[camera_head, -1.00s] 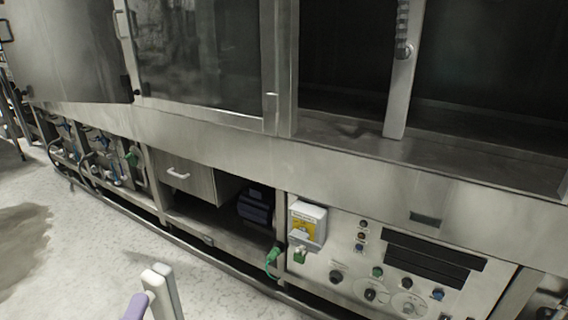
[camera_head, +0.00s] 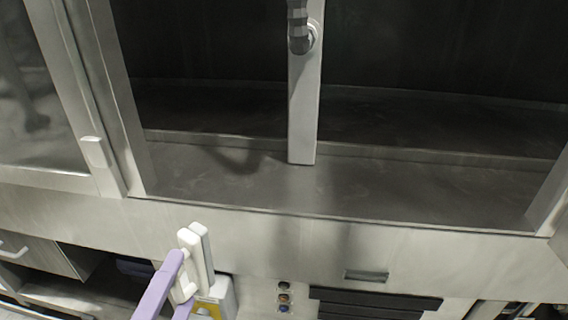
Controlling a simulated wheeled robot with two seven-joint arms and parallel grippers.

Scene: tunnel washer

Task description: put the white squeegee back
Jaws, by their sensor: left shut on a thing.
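My left gripper (camera_head: 180,285) shows at the lower left of the head view as two purple bars. It is shut on the white squeegee (camera_head: 191,254), whose pale head with a greyer strip stands up from the jaws. The squeegee is in front of the washer's lower front in the picture; I cannot tell the gap. The gripper hides part of its handle. My right gripper is not in view.
The washer's open bay has a dark wet-looking ledge (camera_head: 235,172) and a metal post (camera_head: 304,120) with a ribbed grip. Below are a yellow-labelled white box (camera_head: 226,299), a panel with buttons (camera_head: 284,297) and an open cubby with a drawer (camera_head: 40,254).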

